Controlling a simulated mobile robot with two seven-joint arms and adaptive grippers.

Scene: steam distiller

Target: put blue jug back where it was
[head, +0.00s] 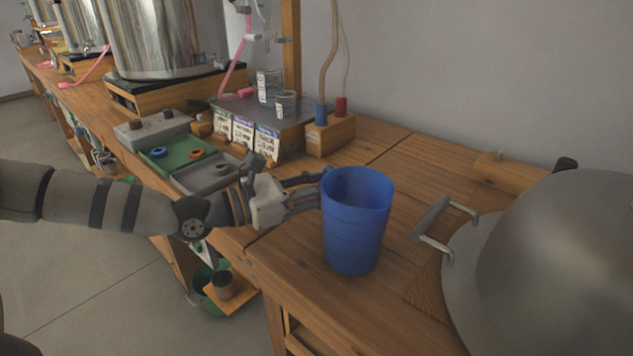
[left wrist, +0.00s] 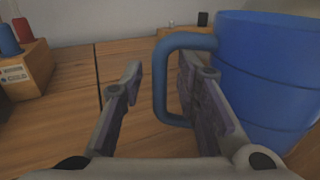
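The blue jug (head: 357,225) stands upright on the wooden bench (head: 400,155), near the front edge. Its side and handle also show in the left wrist view (left wrist: 268,85). My left gripper (head: 312,192) is at the handle side, left of the jug. In the left wrist view its two fingers (left wrist: 160,100) are apart. The upright bar of the handle stands between them, and the right finger reaches into the handle loop. A gap shows between the left finger and the bar. My right gripper is not in view.
A large metal dome with a handle (head: 560,260) lies right of the jug. A wooden block with blue and red plugs (head: 330,135) stands behind. Grey and green trays (head: 172,150) and glass beakers (head: 287,104) are at the left. Bare bench lies behind the jug.

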